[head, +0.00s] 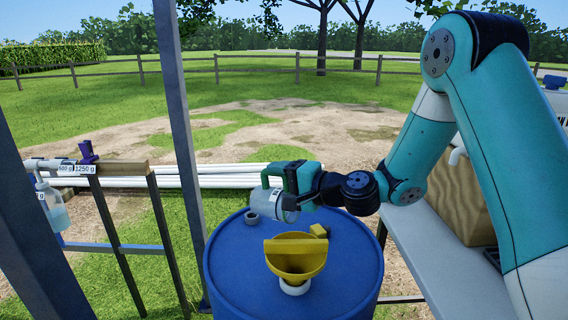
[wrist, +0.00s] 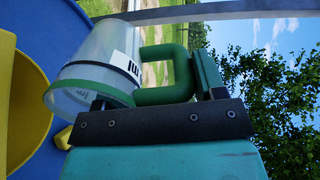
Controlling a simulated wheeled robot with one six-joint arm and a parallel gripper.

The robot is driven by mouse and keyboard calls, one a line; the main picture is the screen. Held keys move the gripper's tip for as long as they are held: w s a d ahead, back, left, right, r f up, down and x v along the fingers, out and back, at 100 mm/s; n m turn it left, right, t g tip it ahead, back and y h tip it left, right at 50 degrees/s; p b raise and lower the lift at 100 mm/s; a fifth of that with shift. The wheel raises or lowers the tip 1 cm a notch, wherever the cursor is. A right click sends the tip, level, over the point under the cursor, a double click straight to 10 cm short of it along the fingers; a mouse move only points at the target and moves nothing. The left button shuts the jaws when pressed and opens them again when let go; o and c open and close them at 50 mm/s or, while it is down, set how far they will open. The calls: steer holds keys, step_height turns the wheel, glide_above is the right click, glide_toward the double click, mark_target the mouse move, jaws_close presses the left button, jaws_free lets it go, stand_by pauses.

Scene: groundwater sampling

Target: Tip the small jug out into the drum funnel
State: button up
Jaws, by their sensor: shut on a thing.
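The small jug (head: 266,204) is translucent with a green handle and a white label. It is tipped onto its side above the blue drum, just behind and left of the yellow funnel (head: 296,262). My gripper (head: 302,184) is shut on its handle, as the wrist view also shows (wrist: 157,98). In the wrist view the jug (wrist: 105,58) has a green ring around its wide end, on the funnel's side; part of the funnel (wrist: 28,112) shows at the left edge. I cannot see any liquid pouring or the jug's inside clearly.
The blue drum (head: 228,270) carries the funnel and a small grey cap (head: 251,217). At right is a grey table (head: 430,255) with a wooden box (head: 465,200). At left a beam with weight labels holds a hanging jug (head: 55,212). A grey post stands behind the drum's left side.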

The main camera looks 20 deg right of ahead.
mark_target(261, 187)
steer(key=shift+w+a+f+g+h+p, duration=0.25)
steer(key=shift+w+a+g+h+p, duration=0.5)
steer(key=shift+p, duration=2.95)
steer(key=shift+w+a+f+g+h+p, duration=0.3)
steer(key=shift+w+g+h+p, duration=0.45)
steer(key=shift+p, duration=2.9)
steer(key=g+p, duration=0.1)
steer(key=p, duration=0.1)
steer(key=g+h+p, duration=0.1)
steer(key=p, duration=0.2)
steer(key=shift+w+a+f, duration=0.1)
steer(key=shift+w+a, duration=0.05)
steer(key=shift+a, duration=0.25)
steer(key=shift+w+a+g+h+p, duration=0.15)
steer(key=shift+g+h+p, duration=0.15)
steer(key=shift+h+p, duration=0.15)
steer(key=g+h+p, duration=0.1)
steer(key=p, duration=0.1)
steer(key=r+g+h+p, duration=0.1)
steer(key=p, duration=0.1)
steer(key=shift+w+a+r+g+p, duration=0.2)
steer(key=shift+w+a+g+p, duration=0.1)
steer(key=shift+w+g+p, duration=0.1)
steer(key=shift+f+g+h, duration=0.55)
steer(key=shift+g+h, duration=0.2)
steer(key=shift+g, duration=0.05)
steer(key=shift+s+d+f+g+h+b, duration=0.1)
steer(key=shift+f+g+h+b, duration=0.35)
steer(key=shift+g+h, duration=0.65)
steer(key=shift+g, duration=0.1)
